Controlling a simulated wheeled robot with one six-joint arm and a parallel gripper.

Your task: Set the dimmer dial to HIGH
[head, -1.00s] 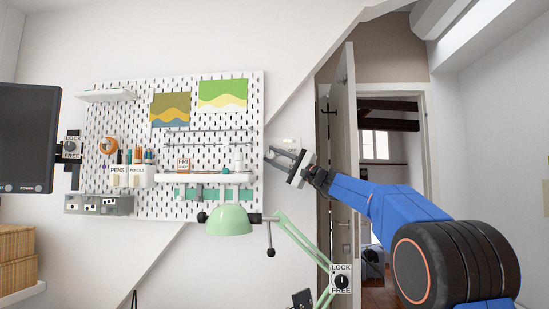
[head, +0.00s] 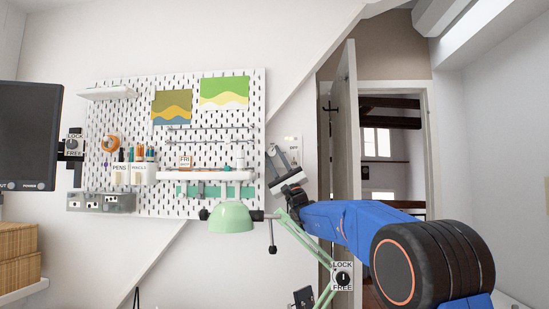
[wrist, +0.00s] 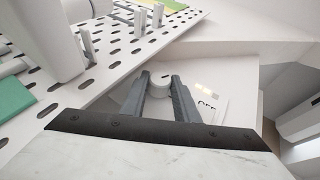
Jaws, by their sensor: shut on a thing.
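The dimmer dial (wrist: 161,79) is a small white round knob with a dark mark on it, on a pale wall plate (wrist: 210,88) right of the pegboard. In the wrist view, my gripper (wrist: 160,84) has its two grey fingers on either side of the dial, shut on it. The letters "OFF" (wrist: 207,104) show on the plate beside the right finger. No HIGH label can be read. In the head view, the plate (head: 293,143) shows behind my gripper (head: 273,153), and the dial is hidden.
The white pegboard (head: 215,130) with its shelves stands just left of my gripper. A green desk lamp (head: 232,218) is below, with a LOCK/FREE knob (head: 342,278) near its arm. An open door (head: 345,150) is to the right. A monitor (head: 28,137) is at far left.

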